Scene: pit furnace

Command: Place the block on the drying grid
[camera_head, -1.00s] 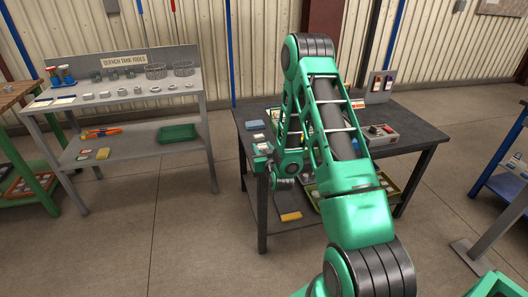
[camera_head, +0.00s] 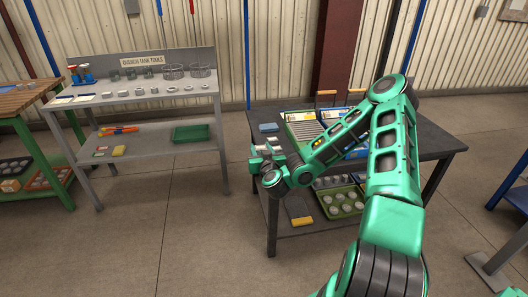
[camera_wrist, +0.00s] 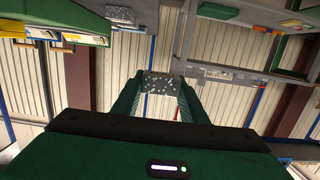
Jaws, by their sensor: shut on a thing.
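My gripper (camera_head: 264,156) is at the left edge of the dark table, with its jaws pointing toward the back left. In the wrist view the two green fingers (camera_wrist: 162,97) are shut on a grey speckled block (camera_wrist: 165,83), which sits between their tips. In the head view the block is too small to make out clearly. A slatted rack with a green edge (camera_head: 304,131), which looks like the drying grid, lies on the table to the right of my gripper. My forearm hides part of the table beside it.
A blue-edged tray (camera_head: 333,116) lies right of the rack. A tray of round pieces (camera_head: 342,202) is on the lower shelf. A grey tool bench (camera_head: 140,92) stands left, with open floor between.

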